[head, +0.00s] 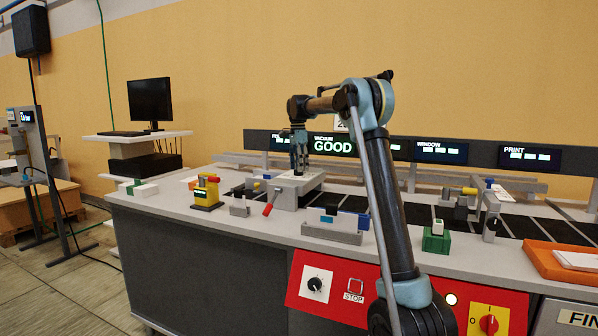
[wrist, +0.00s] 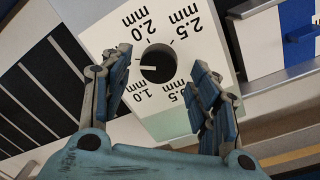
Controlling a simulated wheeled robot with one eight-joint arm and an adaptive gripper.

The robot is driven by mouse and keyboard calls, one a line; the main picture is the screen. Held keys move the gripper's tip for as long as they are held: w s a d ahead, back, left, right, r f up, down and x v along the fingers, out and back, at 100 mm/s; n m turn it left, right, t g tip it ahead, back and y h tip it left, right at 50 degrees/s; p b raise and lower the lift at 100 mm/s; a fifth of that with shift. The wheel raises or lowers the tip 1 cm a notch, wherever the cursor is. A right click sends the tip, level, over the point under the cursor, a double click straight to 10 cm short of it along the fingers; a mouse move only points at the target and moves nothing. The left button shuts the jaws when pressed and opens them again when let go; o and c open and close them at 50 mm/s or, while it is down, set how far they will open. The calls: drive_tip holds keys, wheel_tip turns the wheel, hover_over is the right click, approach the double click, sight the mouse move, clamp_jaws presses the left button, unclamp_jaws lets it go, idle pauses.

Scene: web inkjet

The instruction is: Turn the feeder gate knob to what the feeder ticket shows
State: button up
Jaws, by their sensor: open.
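The feeder gate knob (wrist: 160,66) is a round black knob on a white plate (wrist: 206,58) with several mm labels. Readable ones include 1.0, 2.0 and 2.5 mm; another is partly covered. A short white mark at the knob's left side points left in the wrist view. My gripper (wrist: 161,60) is open, its blue-grey fingers either side of the knob, with gaps showing. In the head view, my gripper (head: 299,165) points down over a pale block (head: 298,181) on the bench. A white card (head: 340,124) behind my arm shows part of a "2"; whether it is the feeder ticket I cannot tell.
A red-handled lever (head: 271,204) and a grey block with a blue part (head: 333,226) stand near my gripper. A yellow device (head: 207,191) is to the left. Dark screens (head: 440,151) line the back. A red panel (head: 335,290) with controls is on the front.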

wheel_tip(320, 180, up, 10)
drive_tip(key=shift+w+a+r, duration=0.2)
drive_tip(key=shift+w+r, duration=0.05)
drive_tip(key=shift+w, duration=0.15)
idle(0.3)
